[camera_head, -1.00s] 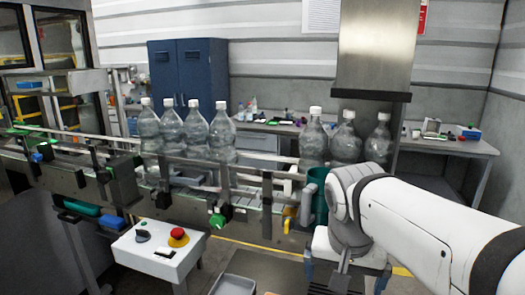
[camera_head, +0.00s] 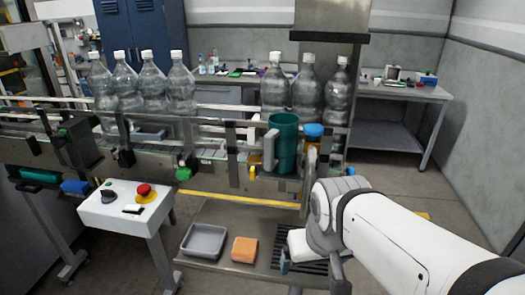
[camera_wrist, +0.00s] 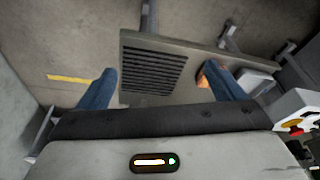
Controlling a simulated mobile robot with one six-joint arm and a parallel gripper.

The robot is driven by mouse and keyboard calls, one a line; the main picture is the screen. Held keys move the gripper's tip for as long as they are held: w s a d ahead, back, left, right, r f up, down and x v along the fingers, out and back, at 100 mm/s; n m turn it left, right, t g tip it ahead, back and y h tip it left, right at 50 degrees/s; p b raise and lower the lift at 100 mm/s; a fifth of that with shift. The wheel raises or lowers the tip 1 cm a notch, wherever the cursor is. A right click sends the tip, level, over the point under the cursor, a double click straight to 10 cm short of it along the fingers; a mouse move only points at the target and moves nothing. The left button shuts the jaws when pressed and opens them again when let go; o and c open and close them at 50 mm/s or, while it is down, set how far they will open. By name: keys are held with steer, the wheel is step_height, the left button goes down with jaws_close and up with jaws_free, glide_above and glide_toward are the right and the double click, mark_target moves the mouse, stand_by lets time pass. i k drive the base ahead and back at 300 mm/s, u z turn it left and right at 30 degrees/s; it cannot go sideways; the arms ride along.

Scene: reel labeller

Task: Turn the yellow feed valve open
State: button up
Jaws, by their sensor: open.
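A small yellow handle (camera_head: 252,172), which looks like the feed valve, sits below the conveyor edge, left of the teal cylinder (camera_head: 285,142). Its exact turn position is too small to tell. My gripper (camera_wrist: 158,70) is open and empty, its two blue fingers wide apart over a dark slotted grate (camera_wrist: 152,70). In the head view my gripper is low and to the right of the yellow handle, apart from it, partly hidden by my white arm. The yellow handle is not seen in the wrist view.
A grey tray (camera_head: 204,241) and an orange block (camera_head: 244,250) lie on a low shelf beside the grate. A white box with a red button (camera_head: 144,192) stands at left. Clear bottles (camera_head: 180,88) line the conveyor. A blue-capped container (camera_head: 313,131) stands right of the teal cylinder.

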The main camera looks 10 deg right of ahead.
mark_target(254, 170)
steer(key=u, duration=1.1)
steer(key=k, duration=1.15)
steer(key=z, duration=0.65)
steer(key=i, duration=1)
steer(key=z, duration=0.05)
